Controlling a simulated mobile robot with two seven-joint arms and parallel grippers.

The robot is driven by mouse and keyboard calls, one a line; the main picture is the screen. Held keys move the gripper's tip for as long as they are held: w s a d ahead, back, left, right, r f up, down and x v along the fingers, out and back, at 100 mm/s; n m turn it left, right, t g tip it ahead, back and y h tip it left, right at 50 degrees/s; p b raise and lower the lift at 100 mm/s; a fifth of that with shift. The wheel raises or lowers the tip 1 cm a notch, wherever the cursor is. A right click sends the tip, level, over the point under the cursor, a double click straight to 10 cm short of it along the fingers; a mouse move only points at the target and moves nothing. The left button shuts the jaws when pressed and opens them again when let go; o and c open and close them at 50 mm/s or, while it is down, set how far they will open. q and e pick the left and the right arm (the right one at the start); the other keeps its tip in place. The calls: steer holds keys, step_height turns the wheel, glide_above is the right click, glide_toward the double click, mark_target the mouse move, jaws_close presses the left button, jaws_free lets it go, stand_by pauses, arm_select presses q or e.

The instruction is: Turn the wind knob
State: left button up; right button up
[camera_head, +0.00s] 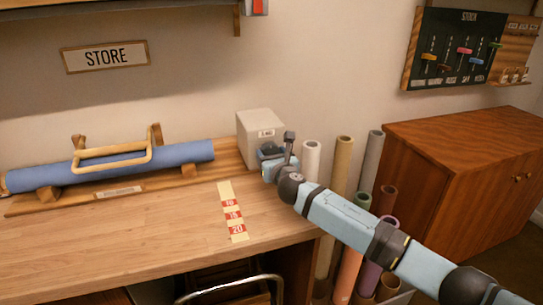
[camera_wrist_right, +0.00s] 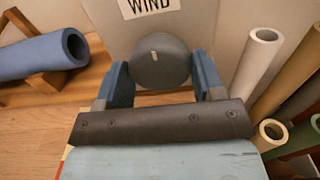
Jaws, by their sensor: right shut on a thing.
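The wind knob (camera_wrist_right: 160,62) is a dark grey round dial with a pale mark near its top. It sits on the front of a pale grey box (camera_head: 262,122) labelled WIND, which also fills the top of the right wrist view (camera_wrist_right: 105,22). My right gripper (camera_head: 271,153) is at the front of the box. In the right wrist view the blue fingers of my right gripper (camera_wrist_right: 163,80) stand on either side of the knob, shut on it. In the head view the gripper hides most of the knob. My left gripper is not in view.
A blue roll (camera_head: 120,166) rests on a wooden cradle with a handle (camera_head: 112,157) left of the box. A strip marked 10, 15, 20 (camera_head: 233,212) lies on the bench (camera_head: 120,235). Upright paper rolls (camera_head: 342,165) and a wooden cabinet (camera_head: 470,165) stand at right.

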steer(key=m+p, duration=0.1)
steer(key=m, duration=0.2)
steer(key=shift+m, duration=2)
steer(key=o, duration=0.9)
steer(key=shift+p, duration=0.3)
steer(key=p+v, duration=0.1)
steer(key=v, duration=1.3)
steer(key=shift+p, duration=0.35)
